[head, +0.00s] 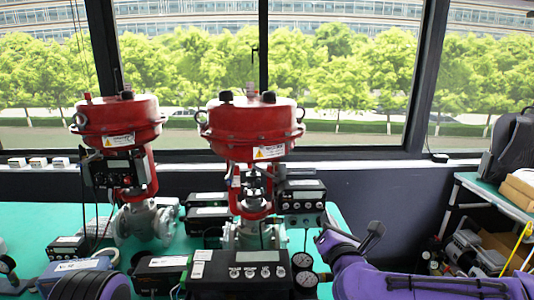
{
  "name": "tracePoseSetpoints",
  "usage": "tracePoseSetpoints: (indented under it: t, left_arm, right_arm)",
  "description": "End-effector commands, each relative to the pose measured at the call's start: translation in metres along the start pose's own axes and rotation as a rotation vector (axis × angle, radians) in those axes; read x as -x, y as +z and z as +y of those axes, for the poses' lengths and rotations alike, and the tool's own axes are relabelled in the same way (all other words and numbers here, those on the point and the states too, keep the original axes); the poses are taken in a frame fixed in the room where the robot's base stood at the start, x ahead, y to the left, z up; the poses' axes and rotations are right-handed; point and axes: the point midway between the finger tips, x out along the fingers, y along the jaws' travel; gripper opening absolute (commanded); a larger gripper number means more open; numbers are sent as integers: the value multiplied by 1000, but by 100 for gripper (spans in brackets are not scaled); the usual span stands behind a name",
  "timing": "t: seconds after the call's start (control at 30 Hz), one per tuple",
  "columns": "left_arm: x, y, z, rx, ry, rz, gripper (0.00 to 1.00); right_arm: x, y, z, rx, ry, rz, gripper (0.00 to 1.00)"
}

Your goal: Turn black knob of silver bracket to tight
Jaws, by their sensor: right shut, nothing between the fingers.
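Two red-topped valves stand on the teal table. The nearer one has a red actuator (252,130) and a grey body (248,234); a black positioner box (302,196) is fixed to its right side. The silver bracket and its black knob are too small to make out with certainty. My right gripper (375,228) is small and dark at the end of my purple arm, right of the nearer valve. It is shut and empty, and apart from the positioner in the picture. My left arm shows only as a purple part at the lower left; its gripper is out of view.
A black box with several dials (240,272) and round gauges (302,261) stand at the table's front. The farther valve (118,130) is at the left. A shelf (490,195) with boxes stands at the right. Windows are behind.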

Motion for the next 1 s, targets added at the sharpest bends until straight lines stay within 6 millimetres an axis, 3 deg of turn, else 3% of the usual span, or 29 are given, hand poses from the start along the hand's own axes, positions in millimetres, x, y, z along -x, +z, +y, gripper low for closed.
tracePoseSetpoints:
  t: [0.03, 0.1, 1.0]
  left_arm:
    - [1, 0, 0, 0, 0, 0, 36]
    - [0, 0, 0, 0, 0, 0, 36]
    - [-10, 4, 1, 0, 0, 0, 36]
  right_arm:
    - [-3, 10, 1, -2, 1, -23, 0]
    - [-3, 11, 1, -2, 1, -25, 0]
    - [-4, 4, 0, -2, 2, -25, 0]
